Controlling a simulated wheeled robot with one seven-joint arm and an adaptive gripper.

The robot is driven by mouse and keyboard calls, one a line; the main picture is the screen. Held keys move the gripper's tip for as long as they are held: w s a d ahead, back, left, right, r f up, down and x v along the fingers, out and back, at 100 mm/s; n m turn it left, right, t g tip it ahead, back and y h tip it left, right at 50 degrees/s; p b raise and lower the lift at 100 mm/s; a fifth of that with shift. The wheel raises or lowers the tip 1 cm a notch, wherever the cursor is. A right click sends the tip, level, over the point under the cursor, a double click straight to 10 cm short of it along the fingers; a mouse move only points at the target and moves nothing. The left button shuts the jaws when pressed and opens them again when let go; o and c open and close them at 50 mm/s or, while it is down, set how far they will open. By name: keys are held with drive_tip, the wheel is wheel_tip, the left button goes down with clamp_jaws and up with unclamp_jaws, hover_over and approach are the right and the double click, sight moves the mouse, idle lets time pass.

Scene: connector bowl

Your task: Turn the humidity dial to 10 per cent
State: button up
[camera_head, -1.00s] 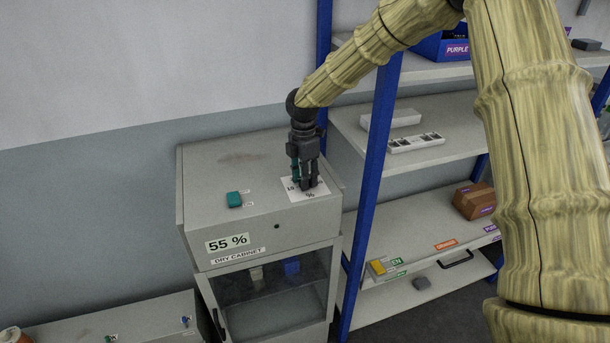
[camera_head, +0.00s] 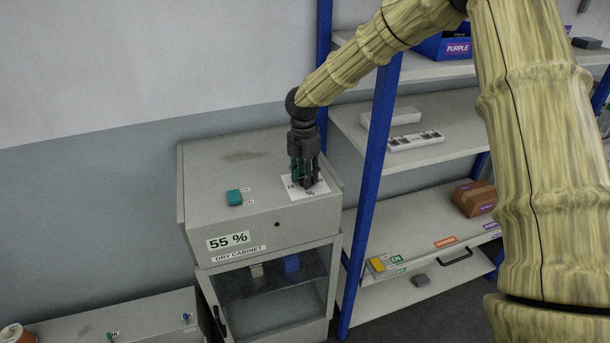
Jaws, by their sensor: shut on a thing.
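The dry cabinet (camera_head: 252,211) stands against the wall, and a display (camera_head: 228,241) on its front reads 55 %. A white scale plate (camera_head: 318,192) with "10" and "%" visible lies on its top at the right. My gripper (camera_head: 306,182) points straight down over this plate, shut on the humidity dial there. The dial itself is hidden by the fingers, so its pointer and setting cannot be read.
A low grey cabinet (camera_head: 140,318) is at the lower left.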

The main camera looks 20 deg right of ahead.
drive_tip(key=o, duration=1.1)
drive_tip(key=shift+c, duration=0.2)
drive_tip(key=shift+r, duration=0.1)
wheel_tip(320, 180, up, 12)
drive_tip(key=shift+w, duration=0.25)
